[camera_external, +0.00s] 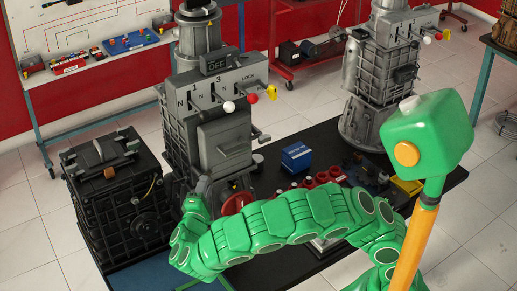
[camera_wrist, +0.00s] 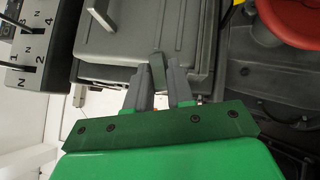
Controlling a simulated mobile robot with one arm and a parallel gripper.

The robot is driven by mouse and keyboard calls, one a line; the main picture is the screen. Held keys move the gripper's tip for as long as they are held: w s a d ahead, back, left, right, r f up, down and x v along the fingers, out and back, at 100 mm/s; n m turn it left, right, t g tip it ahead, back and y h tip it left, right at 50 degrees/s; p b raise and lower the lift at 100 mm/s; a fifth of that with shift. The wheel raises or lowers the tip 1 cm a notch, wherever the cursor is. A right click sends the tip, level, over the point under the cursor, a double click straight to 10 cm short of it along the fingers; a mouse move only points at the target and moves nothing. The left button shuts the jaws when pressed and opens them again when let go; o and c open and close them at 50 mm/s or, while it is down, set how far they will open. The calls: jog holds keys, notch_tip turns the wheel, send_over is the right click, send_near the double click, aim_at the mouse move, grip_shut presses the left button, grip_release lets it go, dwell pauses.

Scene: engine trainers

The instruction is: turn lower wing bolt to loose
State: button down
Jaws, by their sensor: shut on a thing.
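The lower wing bolt (camera_wrist: 158,68) shows in the wrist view as a small dark grey tab at the lower edge of a grey cover (camera_wrist: 125,50). My gripper (camera_wrist: 159,82) is shut on it, with one finger on each side. The fingers hide its base, so its exact angle is hard to tell. In the external view my gripper (camera_external: 203,184) reaches the lower front of the grey engine trainer, below the same cover (camera_external: 224,140). The bolt itself cannot be made out there. A lighter bar (camera_wrist: 101,18) stands on the cover, further up in the wrist view.
A red handwheel (camera_external: 237,203) is just right of my gripper; it also shows in the wrist view (camera_wrist: 292,20). Gear levers (camera_external: 228,106) stick out above the cover. A black engine block (camera_external: 120,195) stands at left. A blue box (camera_external: 296,157) sits on the dark table.

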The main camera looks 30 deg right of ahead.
jog(key=n+t+y, duration=0.3)
jog(key=n+t, duration=0.1)
jog(key=n, duration=0.3)
jog(key=n+t+y, duration=0.3)
jog(key=n+t, duration=0.1)
jog(key=n, duration=0.2)
jog(key=d+n+t+y, duration=0.1)
jog(key=n+t+y, duration=0.3)
jog(key=n, duration=0.3)
jog(key=shift+f+n, duration=0.3)
jog(key=shift+f, duration=0.05)
jog(key=shift+n+y, duration=0.4)
jog(key=c, duration=1.1)
grip_release()
jog(key=shift+s+f, duration=0.1)
jog(key=shift+v, duration=3.85)
